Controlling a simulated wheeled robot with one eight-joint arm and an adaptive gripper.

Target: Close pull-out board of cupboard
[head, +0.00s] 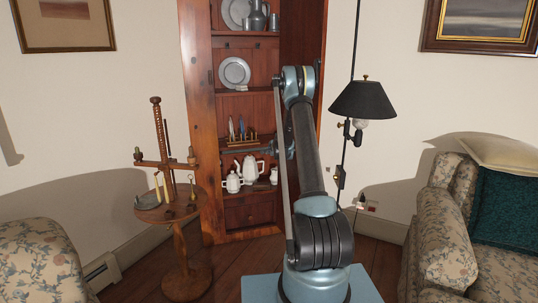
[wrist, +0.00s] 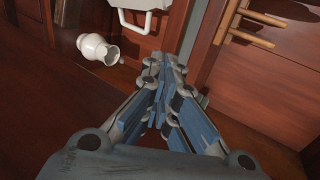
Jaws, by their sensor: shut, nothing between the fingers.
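The wooden cupboard (head: 200,110) stands against the back wall, with open shelves above and a drawer (head: 248,213) low down. A board at mid height (head: 236,150), which looks like the pull-out board, carries a small rack with upright items. How far it sticks out is hard to tell. My gripper (wrist: 166,62) is shut and empty, pointing in at the cupboard. In the head view my gripper (head: 270,147) is small and partly hidden by my arm, at the right end of that board. Whether it touches the board cannot be told.
A white jug (wrist: 98,48) and another white vessel (wrist: 145,5) are close left of my fingers. A wooden rack (wrist: 258,24) is at the right. A round side table (head: 168,208) stands left of the cupboard, a black lamp (head: 363,101) right, armchairs on both sides.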

